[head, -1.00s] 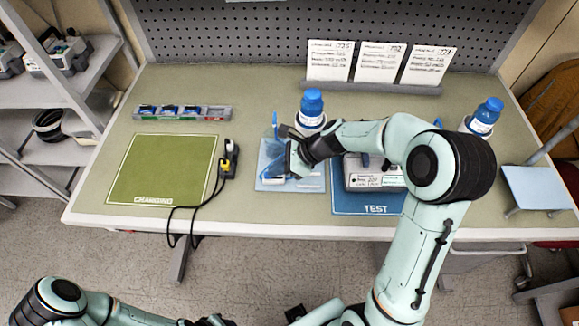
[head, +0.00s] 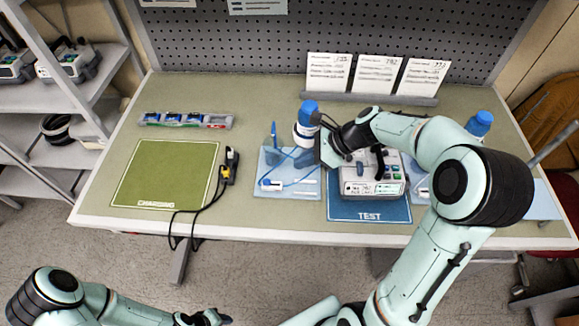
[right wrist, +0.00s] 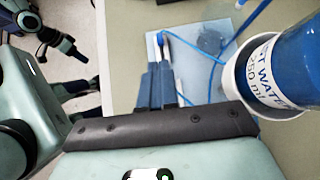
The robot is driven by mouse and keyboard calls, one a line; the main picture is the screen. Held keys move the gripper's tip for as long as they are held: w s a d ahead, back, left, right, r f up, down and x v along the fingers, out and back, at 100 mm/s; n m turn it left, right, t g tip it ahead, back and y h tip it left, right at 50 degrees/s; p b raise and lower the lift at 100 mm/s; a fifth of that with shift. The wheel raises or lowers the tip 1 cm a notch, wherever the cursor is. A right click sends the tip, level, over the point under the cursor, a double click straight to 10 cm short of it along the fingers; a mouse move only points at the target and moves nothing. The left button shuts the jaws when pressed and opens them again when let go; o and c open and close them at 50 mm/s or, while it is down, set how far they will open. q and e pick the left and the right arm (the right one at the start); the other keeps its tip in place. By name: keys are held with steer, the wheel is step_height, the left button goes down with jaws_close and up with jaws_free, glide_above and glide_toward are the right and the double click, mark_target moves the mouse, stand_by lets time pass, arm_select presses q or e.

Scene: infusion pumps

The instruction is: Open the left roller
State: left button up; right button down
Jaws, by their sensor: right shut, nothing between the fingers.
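The left light blue tray (head: 310,190) lies on the bench, left of the blue test mat. Blue tubing loops over it, and a small white-and-blue piece (head: 270,184), which looks like the roller, lies at its front left. In the right wrist view, a similar piece (right wrist: 162,38) shows beyond my fingers on the tray (right wrist: 215,30). My right gripper (right wrist: 163,68) is shut and empty, above the tray's right side beside the blue-capped bottle (head: 306,125). The bottle also shows close by in the right wrist view (right wrist: 290,65). My left gripper (head: 212,318) is low at the bottom edge, off the bench; its jaws are unclear.
An infusion pump (head: 370,183) stands on the test mat (head: 370,209), right of the tray. A second blue-capped bottle (head: 480,123) is partly behind my right arm. The green charging mat (head: 165,172) is empty. A black cable (head: 200,211) hangs over the front edge.

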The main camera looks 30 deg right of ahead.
steer(key=v, duration=0.2)
steer(key=shift+s+d+r, duration=0.2)
steer(key=shift+d, duration=0.1)
stand_by(0.4)
